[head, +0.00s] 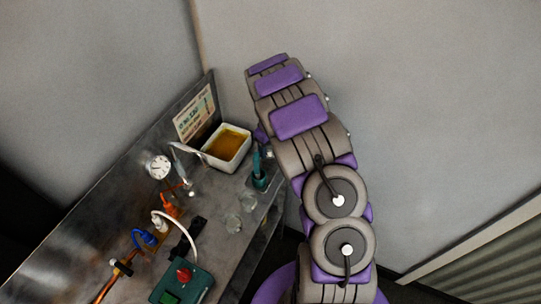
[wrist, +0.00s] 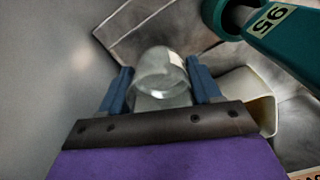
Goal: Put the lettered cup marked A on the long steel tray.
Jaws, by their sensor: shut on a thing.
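In the wrist view, my gripper (wrist: 160,67) has its two blue fingers on either side of a clear glass cup (wrist: 160,90), shut on it. A pale patch shows on the cup's upper right side, but I cannot read a letter there. In the head view my arm hides most of the gripper and the held cup. I cannot make out a separate long steel tray.
A white tub (head: 227,147) of brown liquid stands at the bench's far end. A teal tool (head: 259,168) stands near the right edge; a teal part with a number label (wrist: 275,22) is close in the wrist view. A gauge (head: 158,166), hoses and a green box with red knob (head: 184,275) crowd the left.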

